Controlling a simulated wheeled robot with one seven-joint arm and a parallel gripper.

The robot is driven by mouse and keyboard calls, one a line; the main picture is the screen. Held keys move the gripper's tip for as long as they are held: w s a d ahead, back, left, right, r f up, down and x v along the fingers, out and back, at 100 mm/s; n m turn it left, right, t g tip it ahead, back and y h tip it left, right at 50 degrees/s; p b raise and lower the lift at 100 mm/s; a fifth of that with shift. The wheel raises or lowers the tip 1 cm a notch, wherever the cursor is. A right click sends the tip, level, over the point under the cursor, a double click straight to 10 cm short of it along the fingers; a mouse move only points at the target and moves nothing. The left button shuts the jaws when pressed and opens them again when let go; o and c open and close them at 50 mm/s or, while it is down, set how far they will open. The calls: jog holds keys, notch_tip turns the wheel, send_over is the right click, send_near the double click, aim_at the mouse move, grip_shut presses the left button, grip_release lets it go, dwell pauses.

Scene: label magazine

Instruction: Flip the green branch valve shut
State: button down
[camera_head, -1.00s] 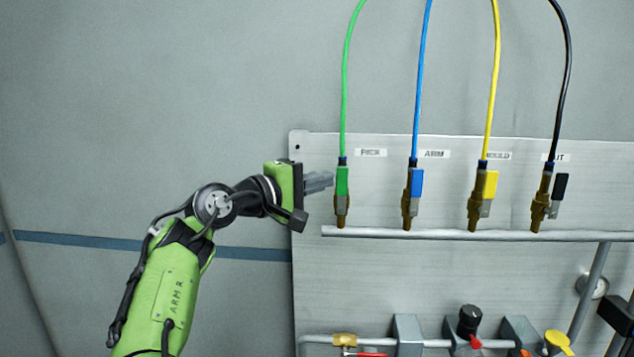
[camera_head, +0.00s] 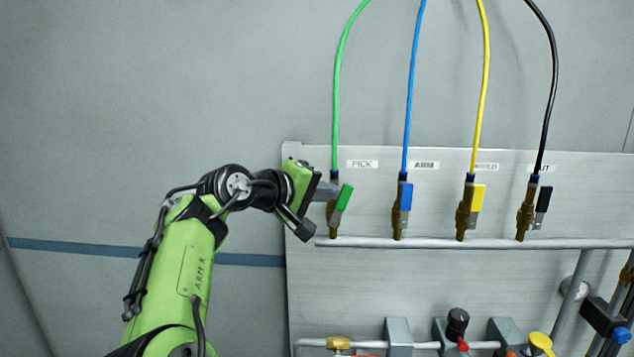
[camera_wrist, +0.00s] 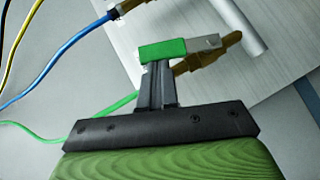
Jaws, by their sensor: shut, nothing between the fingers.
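The green branch valve (camera_head: 344,197) is the leftmost of the valves on the panel, under the label PICK. Its green lever now leans with its top to the right, off the line of the green hose. My gripper (camera_head: 332,190) is shut and empty, at the left of the lever. In the wrist view the closed fingertips (camera_wrist: 160,68) are right at the green lever (camera_wrist: 163,50), seemingly touching it. The brass body (camera_wrist: 217,52) of the valve shows behind the lever.
Blue (camera_head: 405,196), yellow (camera_head: 477,198) and black (camera_head: 543,200) valves stand to the right, their levers near upright. A grey manifold pipe (camera_head: 450,243) runs below them. Fittings and knobs sit lower on the panel. The wall to the left is clear.

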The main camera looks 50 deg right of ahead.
aim_at(349, 192)
jog(key=shift+s+d+m+t+y+p, duration=0.15)
jog(key=shift+s+d+m+y+p, duration=0.15)
jog(key=shift+s+d, duration=0.3)
jog(key=shift+s+d+m+t+y+p, duration=0.2)
jog(key=shift+s+d+y+p, duration=0.15)
jog(key=shift+s, duration=0.3)
jog(key=s+d+f+m+t+y, duration=0.1)
jog(key=s+y, duration=0.1)
jog(key=s+d+f+m+t+y, duration=0.1)
jog(key=d+f+m+y, duration=0.1)
jog(key=shift+s+f+t, duration=0.25)
jog(key=shift+s+t, duration=0.1)
jog(key=shift+s+f, duration=0.1)
jog(key=s+a+r+p, duration=0.3)
jog(key=s+a+r, duration=0.1)
jog(key=r, duration=0.7)
jog(key=shift+s+a+r+p, duration=0.15)
jog(key=shift+a+p, duration=0.15)
jog(key=shift+a, duration=0.5)
